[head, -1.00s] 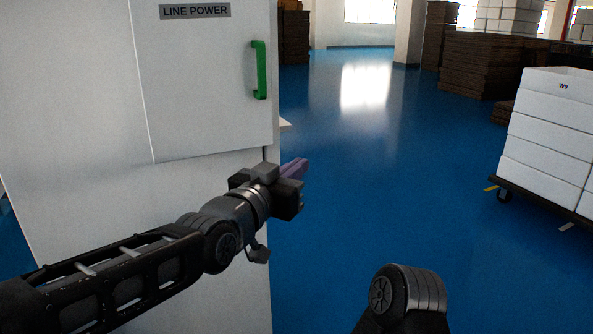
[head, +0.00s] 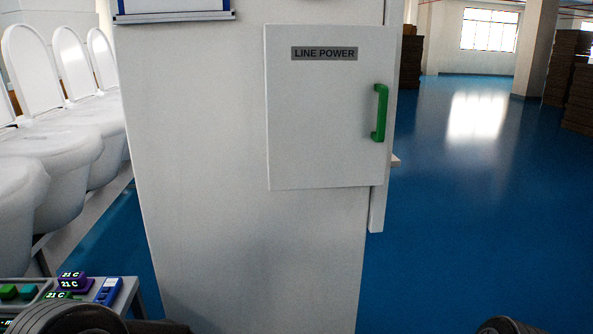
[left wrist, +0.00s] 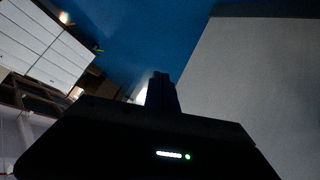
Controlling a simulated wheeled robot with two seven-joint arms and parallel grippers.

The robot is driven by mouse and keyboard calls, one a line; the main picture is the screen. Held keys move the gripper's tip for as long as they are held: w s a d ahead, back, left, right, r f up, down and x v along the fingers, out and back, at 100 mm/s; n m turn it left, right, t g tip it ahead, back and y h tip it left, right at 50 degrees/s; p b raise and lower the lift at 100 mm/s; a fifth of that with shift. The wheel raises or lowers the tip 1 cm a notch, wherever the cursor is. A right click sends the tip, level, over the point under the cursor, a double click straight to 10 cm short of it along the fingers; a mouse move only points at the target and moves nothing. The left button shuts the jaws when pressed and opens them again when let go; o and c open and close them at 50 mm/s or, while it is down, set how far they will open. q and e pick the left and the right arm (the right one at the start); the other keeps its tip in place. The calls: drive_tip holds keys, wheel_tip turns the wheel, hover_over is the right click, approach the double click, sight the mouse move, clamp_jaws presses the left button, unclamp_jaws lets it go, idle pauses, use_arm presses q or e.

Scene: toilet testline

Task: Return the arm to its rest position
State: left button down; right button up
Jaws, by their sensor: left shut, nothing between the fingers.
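In the head view only a dark rounded part of my left arm (head: 85,318) shows at the bottom left edge. The left gripper itself is outside that view. In the left wrist view the left gripper (left wrist: 160,85) shows as a dark silhouette with its fingers together and nothing visible between them. Blue floor and a pale surface lie beyond the fingers. A small dark part of my right arm (head: 507,325) shows at the bottom edge of the head view; the right gripper is not in view.
A tall white cabinet (head: 240,230) with a LINE POWER panel (head: 320,120) and green handle (head: 380,112) stands ahead. White toilets (head: 70,150) stand at left. A small table (head: 130,290) with colored devices is at lower left. Blue floor (head: 470,230) is clear at right.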

use_arm(q)
drive_tip(key=s+a+f+n+g+y+p, duration=0.1)
drive_tip(key=s+a+f+n+g+p, duration=0.1)
drive_tip(key=s+a+f, duration=0.3)
drive_tip(key=s+a+f+n+g+y+p, duration=0.1)
drive_tip(key=s+a+f, duration=0.4)
drive_tip(key=s, duration=0.6)
drive_tip(key=s+a+f+n+g+p, duration=0.2)
drive_tip(key=s+a+f+g+p, duration=0.1)
drive_tip(key=s+a+f, duration=0.3)
drive_tip(key=shift+s+f+n+g+y, duration=0.35)
drive_tip(key=shift+s+n+g+y, duration=0.05)
drive_tip(key=shift+s, duration=0.6)
drive_tip(key=shift+a, duration=0.15)
